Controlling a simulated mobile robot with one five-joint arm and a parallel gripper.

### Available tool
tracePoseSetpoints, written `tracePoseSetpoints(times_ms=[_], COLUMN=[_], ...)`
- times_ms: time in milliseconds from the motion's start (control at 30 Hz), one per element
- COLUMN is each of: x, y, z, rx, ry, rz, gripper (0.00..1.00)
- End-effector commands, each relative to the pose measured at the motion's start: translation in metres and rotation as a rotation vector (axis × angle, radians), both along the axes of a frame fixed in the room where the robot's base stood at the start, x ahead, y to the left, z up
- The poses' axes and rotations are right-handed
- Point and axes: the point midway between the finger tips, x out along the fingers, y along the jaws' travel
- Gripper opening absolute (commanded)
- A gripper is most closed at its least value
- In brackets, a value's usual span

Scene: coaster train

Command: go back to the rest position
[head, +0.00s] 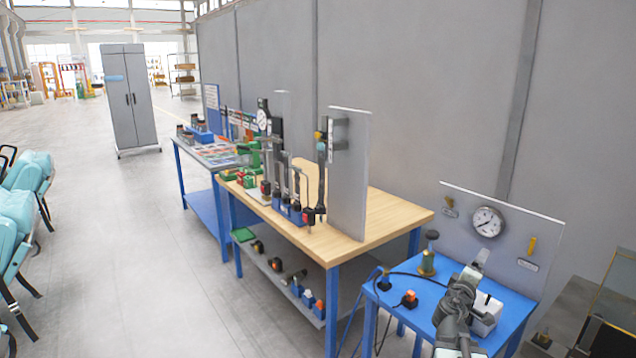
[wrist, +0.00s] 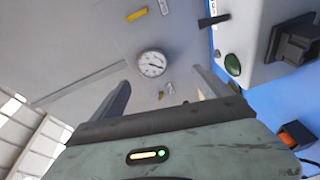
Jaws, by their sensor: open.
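My gripper (head: 476,264) is at the end of my arm, above the small blue table (head: 515,305) at the lower right of the head view. In the wrist view my gripper (wrist: 160,88) has its two fingers spread apart, with nothing between them. Past the fingers a round white gauge (wrist: 152,63) shows on a grey panel. The same gauge (head: 487,222) stands behind my gripper in the head view. A white box (head: 487,314) is beside my arm, partly hidden by it. The box (wrist: 240,50) fills the upper right of the wrist view.
A brass valve-like piece (head: 428,262) and an orange-topped plug (head: 410,299) with black cables are on the blue table, left of my arm. A wooden workbench (head: 385,215) with tools stands further left. The grey floor (head: 130,240) is open there.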

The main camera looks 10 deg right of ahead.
Motion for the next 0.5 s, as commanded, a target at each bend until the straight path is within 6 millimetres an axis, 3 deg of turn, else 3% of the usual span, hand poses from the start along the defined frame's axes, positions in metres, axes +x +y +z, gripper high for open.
tracePoseSetpoints(times_ms=[33, 100, 233, 400, 500], x=[0.012, 0.022, 0.014, -0.038, -0.079], y=[0.032, 0.077, 0.166, 0.272, 0.316], z=[-0.006, -0.027, -0.093, -0.174, -0.201], rx=[0.072, 0.23, 0.597, 1.02, 1.218], ry=[-0.016, -0.029, 0.042, 0.287, 0.459], rz=[0.016, 0.002, -0.091, -0.26, -0.37], gripper=[0.88, 0.88, 0.88, 0.88, 0.88])
